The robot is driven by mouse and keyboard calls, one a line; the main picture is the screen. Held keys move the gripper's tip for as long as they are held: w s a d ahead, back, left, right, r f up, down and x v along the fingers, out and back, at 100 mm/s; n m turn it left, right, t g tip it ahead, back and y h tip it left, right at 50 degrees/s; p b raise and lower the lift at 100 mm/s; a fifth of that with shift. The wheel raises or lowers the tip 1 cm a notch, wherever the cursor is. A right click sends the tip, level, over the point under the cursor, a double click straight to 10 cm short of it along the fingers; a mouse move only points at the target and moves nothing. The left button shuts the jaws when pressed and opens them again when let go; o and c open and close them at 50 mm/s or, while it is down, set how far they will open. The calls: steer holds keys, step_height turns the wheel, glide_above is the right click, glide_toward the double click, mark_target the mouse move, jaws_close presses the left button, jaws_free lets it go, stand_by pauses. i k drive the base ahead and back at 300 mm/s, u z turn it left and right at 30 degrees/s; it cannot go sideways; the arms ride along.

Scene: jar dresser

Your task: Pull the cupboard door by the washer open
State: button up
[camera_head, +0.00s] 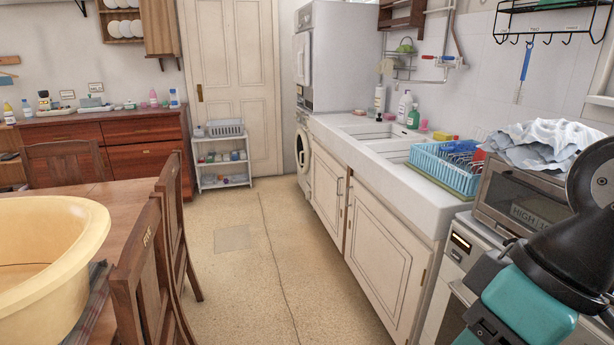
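The cupboard door nearest the washer (326,190) is a cream panelled door under the sink counter, and it looks shut. A small dark handle (339,187) is on its right edge. The washer (303,160) is a white front-loader with a round door, just beyond the cupboard at the far end of the counter. A second, wider cream cupboard door (385,255) is nearer to me, with a brown strip between the two doors. Part of my black and teal arm shows at the lower right. My gripper is outside the view.
The tan floor (235,270) is clear before the cupboards. Wooden chairs (145,265) and a table with a yellow basin (50,265) stand at left. A white shelf rack (222,160) stands at the back. A microwave oven (515,197) is at right, near my arm.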

mark_target(328, 177)
steer(key=u, duration=0.5)
steer(key=i, duration=2.05)
steer(key=z, duration=0.2)
steer(key=i, duration=1.9)
steer(key=z, duration=0.45)
